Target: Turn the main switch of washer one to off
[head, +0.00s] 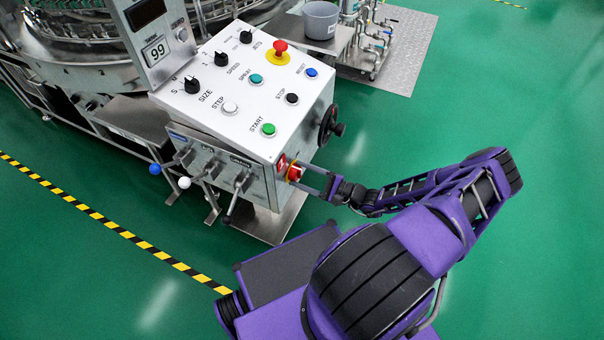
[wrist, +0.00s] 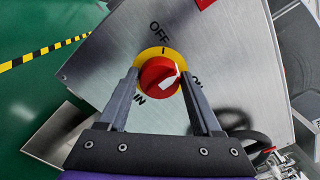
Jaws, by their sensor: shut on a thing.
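The main switch is a red rotary knob (wrist: 158,75) on a yellow round plate (wrist: 146,55), set in the steel side face of the washer's control box. In the head view the red knob (head: 294,172) shows at the box's lower right side. Its white mark points up and right, between the OFF label (wrist: 160,33) and the partly hidden ON label (wrist: 197,82). My gripper (wrist: 161,76) is shut on the knob, one finger on each side. In the head view my gripper (head: 301,174) reaches it from the right. The left finger partly hides a label ending in IN.
The control box's white top (head: 238,95) carries several buttons, dials and a red emergency stop (head: 280,48). A black handwheel (head: 330,126) sticks out just above my gripper. Levers (head: 238,192) hang off the front. Green floor to the right is clear.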

